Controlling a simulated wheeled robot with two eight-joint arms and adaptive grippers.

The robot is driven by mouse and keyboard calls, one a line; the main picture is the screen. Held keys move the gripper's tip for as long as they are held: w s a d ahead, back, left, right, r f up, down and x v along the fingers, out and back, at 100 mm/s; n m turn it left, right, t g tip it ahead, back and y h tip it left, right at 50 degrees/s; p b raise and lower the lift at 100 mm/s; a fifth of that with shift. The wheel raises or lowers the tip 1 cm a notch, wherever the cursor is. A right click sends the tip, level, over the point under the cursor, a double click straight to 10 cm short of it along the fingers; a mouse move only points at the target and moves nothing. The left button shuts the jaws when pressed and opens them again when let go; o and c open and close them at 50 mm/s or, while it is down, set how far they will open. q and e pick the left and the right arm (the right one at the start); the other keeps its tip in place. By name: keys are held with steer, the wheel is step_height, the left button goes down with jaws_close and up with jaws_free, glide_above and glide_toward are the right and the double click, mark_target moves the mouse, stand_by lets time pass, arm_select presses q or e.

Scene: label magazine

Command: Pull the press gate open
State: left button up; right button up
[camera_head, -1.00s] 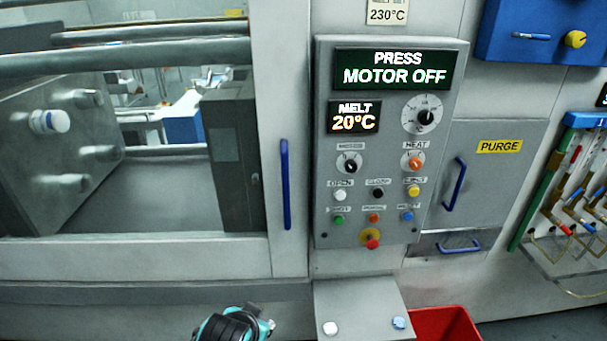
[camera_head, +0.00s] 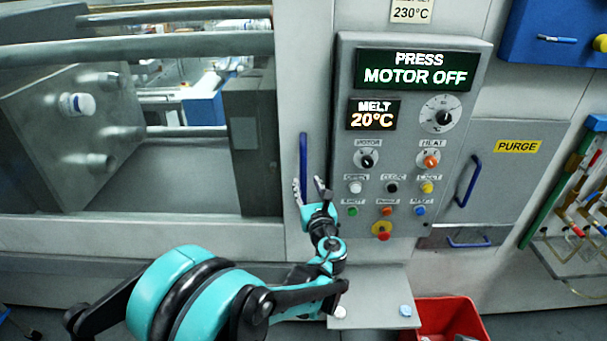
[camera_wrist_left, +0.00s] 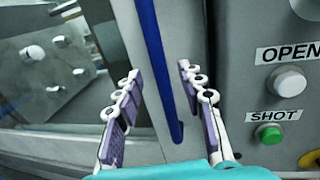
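The press gate (camera_head: 285,225) is a grey framed window door at the left, with a blue vertical bar handle (camera_head: 303,158) near its right edge. Metal bars and platens show through its window. My left gripper (camera_head: 310,186) is open at the lower part of the handle. In the left wrist view the gripper (camera_wrist_left: 158,85) has its two fingers apart, with the blue handle (camera_wrist_left: 158,65) running between them. The fingers do not close on it; whether either touches it I cannot tell. My right gripper is not in view.
The control panel (camera_head: 468,75) with knobs and buttons stands just right of the handle. A small shelf (camera_head: 375,290) juts out below it, above a red bin (camera_head: 470,318). The purge cover (camera_head: 510,185) with blue handles is further right.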

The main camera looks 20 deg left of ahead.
mark_target(304, 176)
arm_select(q)
steer(key=x, duration=0.5)
steer(key=shift+w+a, duration=0.25)
steer(key=shift+w, duration=0.1)
jaws_close()
